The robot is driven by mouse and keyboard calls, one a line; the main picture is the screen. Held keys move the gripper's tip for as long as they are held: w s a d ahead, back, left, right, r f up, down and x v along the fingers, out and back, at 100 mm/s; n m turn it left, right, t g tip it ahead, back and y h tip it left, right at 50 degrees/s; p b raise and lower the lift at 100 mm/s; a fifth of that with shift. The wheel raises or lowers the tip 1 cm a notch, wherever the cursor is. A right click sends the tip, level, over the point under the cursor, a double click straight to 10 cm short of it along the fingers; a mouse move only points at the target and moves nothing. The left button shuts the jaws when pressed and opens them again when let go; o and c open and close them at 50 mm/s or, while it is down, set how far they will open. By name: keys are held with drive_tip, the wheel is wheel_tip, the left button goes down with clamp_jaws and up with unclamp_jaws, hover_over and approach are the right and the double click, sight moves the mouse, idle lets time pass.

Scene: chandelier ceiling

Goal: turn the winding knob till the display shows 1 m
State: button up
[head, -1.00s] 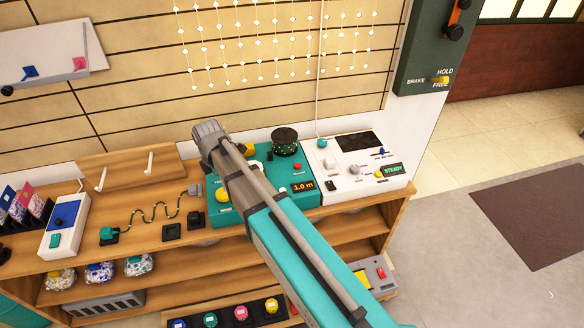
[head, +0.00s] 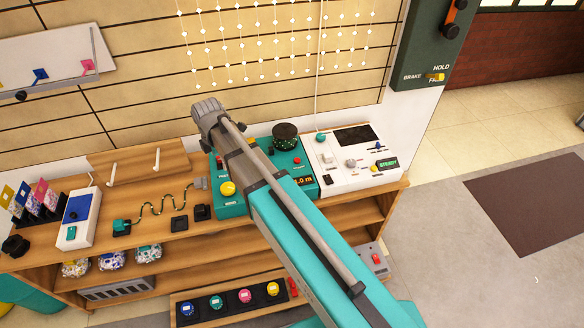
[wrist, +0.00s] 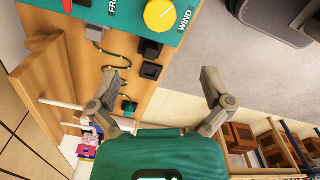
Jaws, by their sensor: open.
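The teal winding unit (head: 234,208) stands on the wooden counter, partly hidden behind my arm. Its yellow winding knob (head: 227,188) is now in plain sight left of my arm. The knob also shows at the top of the wrist view (wrist: 162,14), beside the word WIND. The display (head: 303,180) is partly covered by my arm, and its visible part reads ".0 m" in orange. My gripper (wrist: 162,83) is open and empty, with its fingers wide apart. The knob lies beyond the fingertips, not between them. In the head view I cannot make out the fingers.
A dark spool (head: 285,136) stands at the unit's back. A white console (head: 350,178) with a STEADY display is close on the right. A green cord (head: 155,205) and small black blocks (head: 202,212) lie to the left. A wooden peg rack (head: 140,160) stands behind.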

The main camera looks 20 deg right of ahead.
drive_tip(key=s+d+r+m+p, duration=0.3)
drive_tip(key=s+d+r+m, duration=0.1)
drive_tip(key=s+d+m, duration=1.1)
drive_tip(key=shift+d+m, duration=1.95)
drive_tip(key=shift+m, duration=1.65)
drive_tip(key=shift+s, duration=0.1)
drive_tip(key=shift+d, duration=0.1)
idle(1.1)
